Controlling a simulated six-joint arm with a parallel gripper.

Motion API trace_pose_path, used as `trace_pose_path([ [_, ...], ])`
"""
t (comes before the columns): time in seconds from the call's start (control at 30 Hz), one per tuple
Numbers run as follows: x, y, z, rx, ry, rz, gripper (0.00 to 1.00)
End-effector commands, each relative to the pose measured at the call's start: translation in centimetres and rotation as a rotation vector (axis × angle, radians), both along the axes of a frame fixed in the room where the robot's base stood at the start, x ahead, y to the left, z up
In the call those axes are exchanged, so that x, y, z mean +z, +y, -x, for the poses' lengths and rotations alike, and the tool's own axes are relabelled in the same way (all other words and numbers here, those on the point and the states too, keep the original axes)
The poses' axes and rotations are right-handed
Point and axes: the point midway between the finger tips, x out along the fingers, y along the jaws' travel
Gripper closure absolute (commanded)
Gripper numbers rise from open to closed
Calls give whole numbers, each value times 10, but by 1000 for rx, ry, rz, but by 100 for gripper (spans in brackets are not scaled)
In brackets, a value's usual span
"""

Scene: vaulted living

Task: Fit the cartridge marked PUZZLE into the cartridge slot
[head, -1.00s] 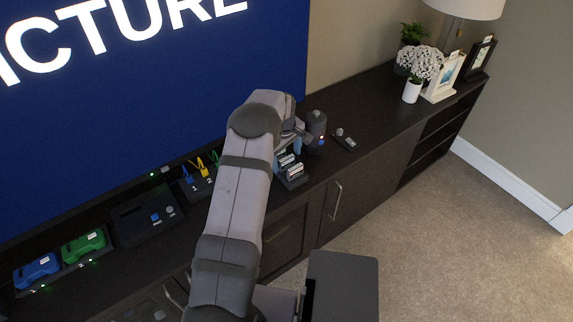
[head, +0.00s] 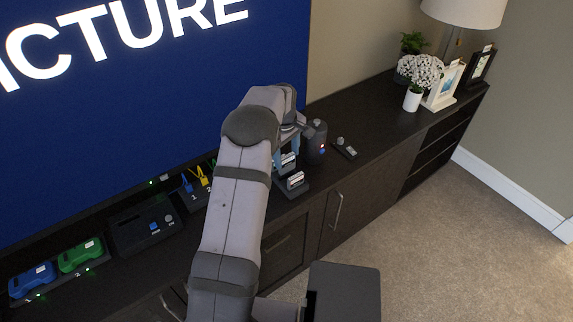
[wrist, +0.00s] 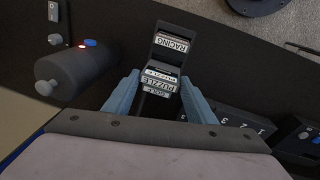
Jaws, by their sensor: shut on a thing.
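My gripper (wrist: 160,98) is shut on the PUZZLE cartridge (wrist: 161,77), with one blue finger on each side of it. Its white label reads upside down in the wrist view. The head view shows a white-labelled cartridge (head: 289,160) at my fingers, partly hidden by my arm. The RACING cartridge (wrist: 172,44) stands in the rack, apart from my fingers. A GOLF label (wrist: 155,91) shows just below the PUZZLE label. The black console (head: 140,232) with buttons sits on the cabinet, left of my arm; I cannot make out its slot clearly.
The dark cartridge rack (head: 293,191) stands near the cabinet's front edge. A dark cylinder (head: 316,142) with lit buttons and a small remote-like device (head: 344,148) are right of it. Blue and green controllers (head: 80,254) lie far left. Coloured cables (head: 198,176) rise beside the console.

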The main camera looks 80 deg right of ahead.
Motion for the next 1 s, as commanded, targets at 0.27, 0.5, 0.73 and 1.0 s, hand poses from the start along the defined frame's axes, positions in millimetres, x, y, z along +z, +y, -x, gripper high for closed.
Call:
trace_pose_path([
  [0.27, 39, -1, 0, 0, 0, 1, 71],
  [0.5, 49, 0, 0, 0, 0, 0, 71],
  [0.73, 49, 1, -11, 3, -1, -2, 71],
  [1.0, 51, 11, -86, 12, -4, -12, 71],
])
